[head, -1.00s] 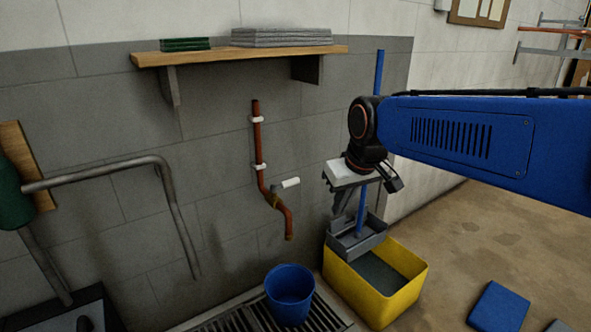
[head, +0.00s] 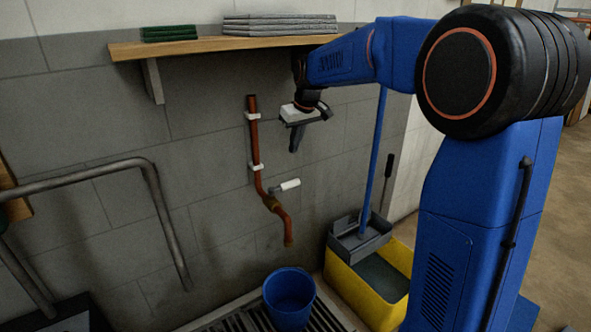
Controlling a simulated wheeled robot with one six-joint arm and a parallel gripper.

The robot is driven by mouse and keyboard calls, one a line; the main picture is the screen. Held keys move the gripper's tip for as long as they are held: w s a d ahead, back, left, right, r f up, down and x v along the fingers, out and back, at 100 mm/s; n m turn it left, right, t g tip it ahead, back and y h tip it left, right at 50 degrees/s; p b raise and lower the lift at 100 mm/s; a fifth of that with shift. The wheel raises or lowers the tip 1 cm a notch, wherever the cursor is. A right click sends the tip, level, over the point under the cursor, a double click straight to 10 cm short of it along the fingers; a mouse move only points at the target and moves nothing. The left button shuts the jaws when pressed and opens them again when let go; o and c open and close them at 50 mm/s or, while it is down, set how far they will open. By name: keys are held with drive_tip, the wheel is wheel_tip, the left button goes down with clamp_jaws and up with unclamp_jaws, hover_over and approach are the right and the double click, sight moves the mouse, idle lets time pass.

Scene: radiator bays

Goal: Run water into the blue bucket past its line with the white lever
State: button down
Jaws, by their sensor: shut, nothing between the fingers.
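The blue bucket (head: 289,300) stands upright on the floor grate under the spout of a copper pipe (head: 257,150) on the wall. I cannot make out its line or any water in it. The white lever (head: 290,184) sticks out to the right from the valve low on the pipe. My gripper (head: 295,146) points down, shut and empty, above the lever and right of the pipe. It is apart from the lever.
A yellow mop bucket (head: 340,273) with a grey wringer and blue-handled mop stands right of the blue bucket. A wooden shelf (head: 200,46) with folded cloths hangs above. A bent metal rail (head: 165,210) stands at left.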

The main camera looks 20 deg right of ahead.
sight(286, 186)
wheel_tip(286, 186, down, 10)
idle(1.0)
